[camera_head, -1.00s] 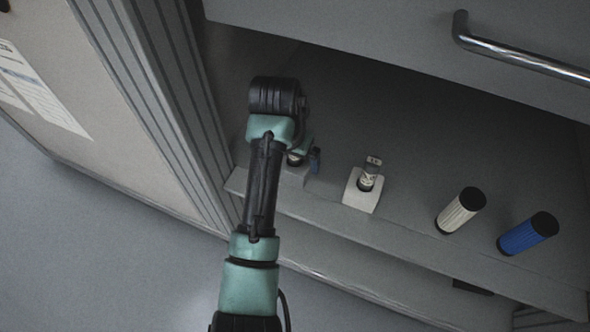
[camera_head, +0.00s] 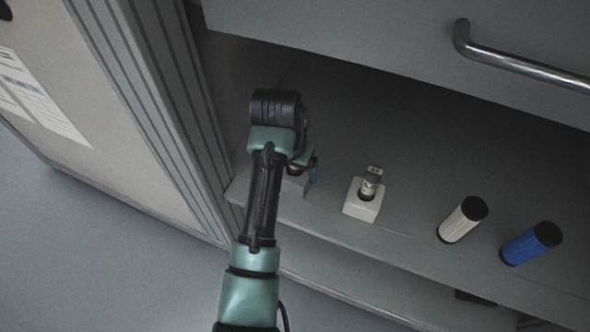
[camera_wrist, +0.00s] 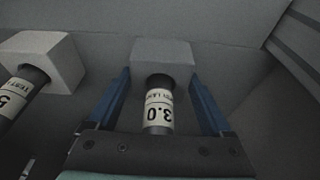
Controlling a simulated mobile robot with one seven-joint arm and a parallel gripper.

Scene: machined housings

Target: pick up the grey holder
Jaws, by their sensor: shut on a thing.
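My gripper (camera_wrist: 160,74) is shut on the holder, one blue finger on each side of the block. In the head view the holder (camera_head: 296,187) shows partly behind my wrist, at the left end of the shelf, with my gripper (camera_head: 308,168) at it. I cannot tell whether its underside touches the shelf.
A paler holder (camera_head: 361,207) with a labelled cylinder stands to the right; it also shows in the wrist view (camera_wrist: 62,58). A white cylinder (camera_head: 460,222) and a blue cylinder (camera_head: 527,245) stand further right. A cabinet wall (camera_head: 165,110) is close on the left; a handled panel (camera_head: 400,40) hangs above.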

